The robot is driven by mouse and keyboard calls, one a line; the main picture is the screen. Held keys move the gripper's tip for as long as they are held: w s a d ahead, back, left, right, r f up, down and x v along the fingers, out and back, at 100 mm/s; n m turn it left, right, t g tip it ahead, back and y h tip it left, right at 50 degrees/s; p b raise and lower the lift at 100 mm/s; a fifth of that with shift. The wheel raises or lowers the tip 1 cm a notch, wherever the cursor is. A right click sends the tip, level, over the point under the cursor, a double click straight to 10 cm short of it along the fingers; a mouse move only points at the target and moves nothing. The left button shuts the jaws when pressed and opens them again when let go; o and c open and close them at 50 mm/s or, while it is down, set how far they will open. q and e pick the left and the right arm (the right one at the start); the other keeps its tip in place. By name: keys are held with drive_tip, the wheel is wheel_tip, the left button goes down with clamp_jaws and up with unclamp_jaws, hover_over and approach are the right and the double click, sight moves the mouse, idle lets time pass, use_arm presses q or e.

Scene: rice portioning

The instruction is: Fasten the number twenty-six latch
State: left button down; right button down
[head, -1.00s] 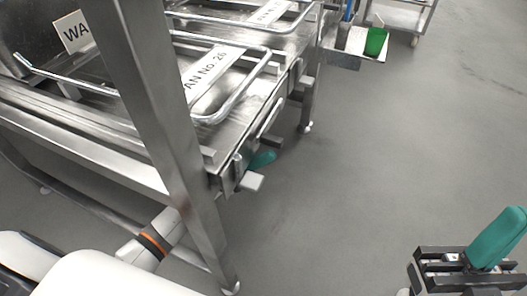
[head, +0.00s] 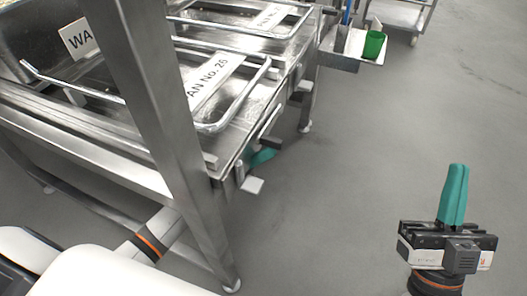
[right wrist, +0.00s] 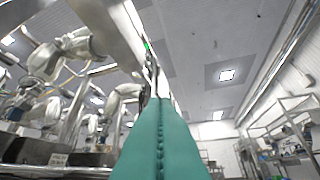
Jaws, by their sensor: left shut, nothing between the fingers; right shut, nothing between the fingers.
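The pan labelled No. 26 (head: 213,84) sits in the steel frame, its wire handle (head: 240,108) above it. Along the frame's right edge is metal latch hardware, with a bar-shaped lever (head: 270,123); I cannot tell whether it is fastened. My left gripper (head: 263,157) shows only as a teal fingertip just below that edge, mostly hidden by the frame; it is shut, and contact with the latch cannot be told. My right gripper (head: 455,190) is shut and empty, pointing up over open floor, well right of the frame. Its teal fingers (right wrist: 160,145) fill the lower middle of the right wrist view.
A steel post (head: 165,130) stands in front of the pan frame. The grey floor (head: 350,190) between frame and right gripper is clear.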

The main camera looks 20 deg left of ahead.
use_arm(q)
wheel_tip(320, 180, up, 2)
drive_tip(key=shift+s+n+p, duration=0.1)
drive_tip(key=shift+n+p, duration=0.2)
use_arm(e)
drive_tip(key=w+f+g+h, duration=0.1)
drive_tip(key=w+f+g, duration=0.1)
drive_tip(key=shift+w+a+f+g, duration=0.15)
drive_tip(key=shift+w+f+g, duration=0.1)
drive_tip(key=shift+w+g, duration=0.05)
